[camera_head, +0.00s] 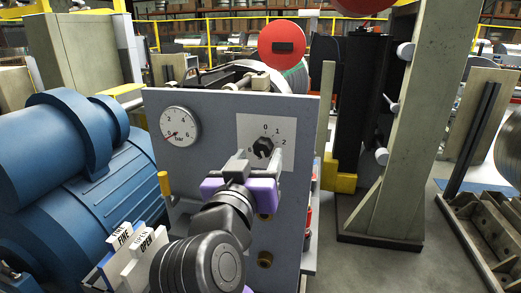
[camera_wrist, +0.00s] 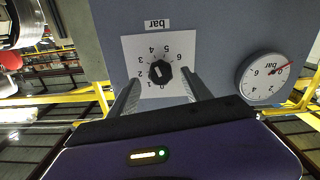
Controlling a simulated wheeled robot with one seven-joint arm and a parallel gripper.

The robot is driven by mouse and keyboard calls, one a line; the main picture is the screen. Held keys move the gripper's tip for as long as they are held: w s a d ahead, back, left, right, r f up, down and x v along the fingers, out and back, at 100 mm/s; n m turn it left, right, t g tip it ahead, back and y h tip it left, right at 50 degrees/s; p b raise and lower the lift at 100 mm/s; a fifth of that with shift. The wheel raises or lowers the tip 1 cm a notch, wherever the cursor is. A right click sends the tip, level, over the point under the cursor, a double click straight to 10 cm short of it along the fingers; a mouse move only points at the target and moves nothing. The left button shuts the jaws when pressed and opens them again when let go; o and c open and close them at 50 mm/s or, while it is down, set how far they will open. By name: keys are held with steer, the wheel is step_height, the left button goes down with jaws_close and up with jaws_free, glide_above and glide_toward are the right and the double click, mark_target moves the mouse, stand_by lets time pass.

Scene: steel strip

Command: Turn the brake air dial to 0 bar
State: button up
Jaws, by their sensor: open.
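The brake air dial is a black knob (camera_wrist: 161,72) on a white square plate (camera_wrist: 129,46) with numbers around it and a "bar" label above, upside down in the wrist view. The knob also shows in the head view (camera_head: 263,147), with 0 at the top of its scale. A small pale mark shows on the knob, but I cannot tell which number it points to. My gripper (camera_wrist: 161,78) is open, with one finger on each side of the knob in the wrist view. Finger contact is not clear. In the head view my gripper (camera_head: 257,161) is just below and in front of the knob.
A round gauge (camera_head: 180,126) sits left of the dial on the grey panel (camera_head: 215,112); its red needle points near 0. A blue motor (camera_head: 75,150) is at left, a pale post (camera_head: 415,110) at right.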

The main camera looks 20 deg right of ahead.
steer(key=shift+x, duration=1.05)
jaws_close()
